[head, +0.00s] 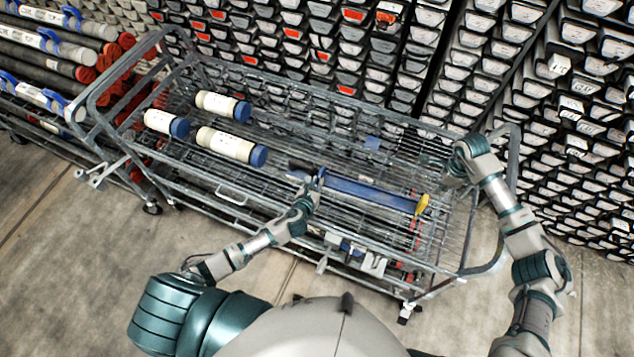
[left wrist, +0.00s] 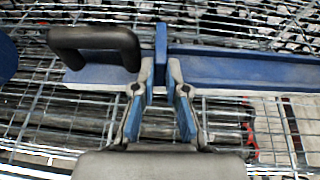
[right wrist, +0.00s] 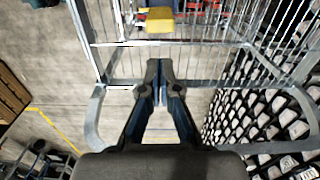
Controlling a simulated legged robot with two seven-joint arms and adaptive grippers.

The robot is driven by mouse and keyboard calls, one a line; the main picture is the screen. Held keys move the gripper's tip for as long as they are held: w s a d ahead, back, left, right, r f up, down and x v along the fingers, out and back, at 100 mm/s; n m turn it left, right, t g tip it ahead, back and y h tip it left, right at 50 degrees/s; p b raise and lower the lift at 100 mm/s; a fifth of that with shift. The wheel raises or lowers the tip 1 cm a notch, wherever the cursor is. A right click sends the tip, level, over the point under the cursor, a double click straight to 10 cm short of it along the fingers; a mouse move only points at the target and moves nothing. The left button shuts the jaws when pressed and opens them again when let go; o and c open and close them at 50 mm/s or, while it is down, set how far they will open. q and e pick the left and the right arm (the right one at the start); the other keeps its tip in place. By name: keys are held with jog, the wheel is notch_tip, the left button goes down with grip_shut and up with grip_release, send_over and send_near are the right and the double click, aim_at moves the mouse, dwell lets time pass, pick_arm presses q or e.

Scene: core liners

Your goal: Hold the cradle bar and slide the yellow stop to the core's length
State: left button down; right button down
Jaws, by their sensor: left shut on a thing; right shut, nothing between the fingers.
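The blue cradle bar (head: 370,193) lies across the wire deck of the cart. The yellow stop (head: 422,204) is at its right end; it also shows at the top of the right wrist view (right wrist: 160,21). My left gripper (head: 318,180) is at the bar's left end. In the left wrist view, its fingers (left wrist: 161,72) are shut on a blue upright plate of the bar (left wrist: 245,68), beside a black handle (left wrist: 97,42). My right gripper (head: 457,163) is shut and empty, above and right of the stop, apart from it; its fingertips (right wrist: 160,70) meet.
Three white core liners with blue caps (head: 232,145) lie on the left of the cart deck. The cart's metal rail (head: 505,215) rises at the right end. Racks of trays (head: 400,60) stand behind. Capped tubes (head: 45,45) are stacked at the far left.

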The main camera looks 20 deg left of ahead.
jog(key=shift+f, duration=4.6)
jog(key=shift+w+a, duration=0.2)
jog(key=shift+a, duration=3)
jog(key=shift+w+a, duration=0.15)
jog(key=shift+a, duration=3.05)
jog(key=shift+d, duration=0.25)
jog(key=shift+d, duration=0.45)
notch_tip(320, 180, up, 7)
